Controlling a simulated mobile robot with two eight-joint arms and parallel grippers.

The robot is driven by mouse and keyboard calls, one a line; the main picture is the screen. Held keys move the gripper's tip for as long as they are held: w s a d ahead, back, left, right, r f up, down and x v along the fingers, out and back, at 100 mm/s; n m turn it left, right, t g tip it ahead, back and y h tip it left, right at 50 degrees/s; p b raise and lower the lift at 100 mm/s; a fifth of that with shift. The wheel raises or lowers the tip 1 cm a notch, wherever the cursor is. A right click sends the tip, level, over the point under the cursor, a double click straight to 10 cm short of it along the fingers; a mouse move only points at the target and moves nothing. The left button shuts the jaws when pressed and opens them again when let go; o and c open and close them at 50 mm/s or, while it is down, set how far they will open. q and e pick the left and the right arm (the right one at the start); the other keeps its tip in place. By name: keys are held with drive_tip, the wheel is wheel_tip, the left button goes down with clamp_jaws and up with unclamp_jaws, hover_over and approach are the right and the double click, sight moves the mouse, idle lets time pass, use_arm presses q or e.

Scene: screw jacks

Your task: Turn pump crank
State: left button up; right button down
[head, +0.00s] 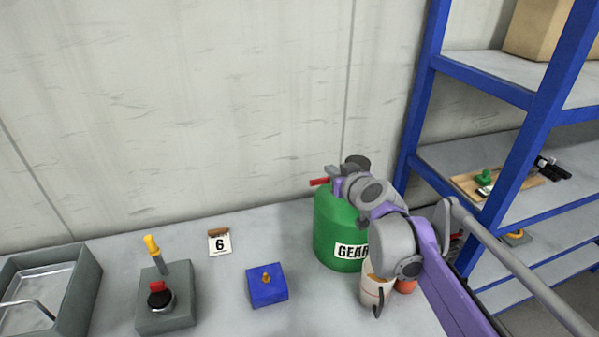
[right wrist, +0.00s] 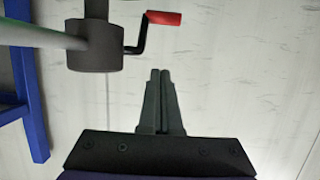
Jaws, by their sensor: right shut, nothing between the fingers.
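The green drum (head: 337,228), labelled "GEAR", stands on the bench against the wall. A dark pump (head: 357,162) sits at its top, partly hidden by my right arm. The crank's red handle (head: 319,182) sticks out to the left. In the right wrist view the pump body (right wrist: 95,47) has a black bent crank arm (right wrist: 139,38) with the red grip (right wrist: 164,17) on its end. My right gripper (right wrist: 160,72) is shut and empty, its fingertips pointing toward the crank with a visible gap below the red grip. My left gripper is not in view.
A cream mug (head: 374,291) and an orange-red object (head: 405,286) stand below my right arm. A blue box (head: 267,286), a grey lever box (head: 167,305), a "6" card (head: 219,242) and a grey tray (head: 88,285) are further left. A blue-framed shelf (head: 421,95) stands right.

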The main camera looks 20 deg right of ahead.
drive_tip(key=w, duration=0.1)
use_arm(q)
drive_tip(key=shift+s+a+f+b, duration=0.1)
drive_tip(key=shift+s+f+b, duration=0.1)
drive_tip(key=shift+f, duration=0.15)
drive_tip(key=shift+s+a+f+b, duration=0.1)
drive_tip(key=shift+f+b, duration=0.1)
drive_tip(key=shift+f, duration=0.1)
use_arm(e)
hover_over(320, 183)
drive_tip(key=w, duration=0.3)
wheel_tip(320, 183, down, 4)
drive_tip(key=r, duration=0.1)
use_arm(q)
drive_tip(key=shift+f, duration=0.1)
use_arm(e)
drive_tip(key=shift+s+d+f, duration=0.1)
drive_tip(key=shift+s+f, duration=1)
drive_tip(key=shift+f, duration=0.15)
drive_tip(key=shift+s+f, duration=0.35)
drive_tip(key=shift+s, duration=0.1)
drive_tip(key=shift+w, duration=0.1)
use_arm(q)
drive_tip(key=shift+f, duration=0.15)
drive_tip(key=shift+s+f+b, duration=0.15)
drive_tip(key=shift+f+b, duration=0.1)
drive_tip(key=shift+b, duration=0.15)
use_arm(e)
drive_tip(key=shift+f+g, duration=0.15)
drive_tip(key=shift+g, duration=0.15)
